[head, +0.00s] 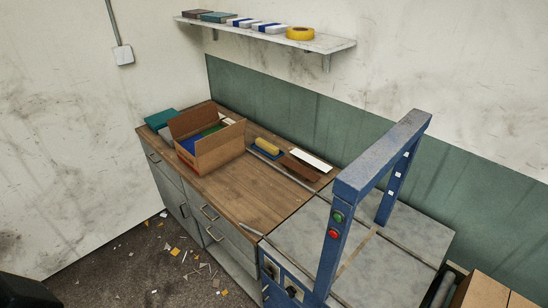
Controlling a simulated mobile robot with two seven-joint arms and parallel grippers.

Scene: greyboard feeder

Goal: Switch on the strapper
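The strapper (380,157) is a blue arch standing over a grey worn top (385,268) at the right. Its near post carries a green button (338,216) above a red button (334,233). Neither of my grippers is in view.
A wooden-topped cabinet (243,199) adjoins the strapper on the left. It holds an open cardboard box (216,150), a yellow-and-blue item (267,148) and flat pieces. Paper scraps litter the floor (180,270). A wall shelf (330,44) hangs above. Cardboard (485,291) stands at bottom right.

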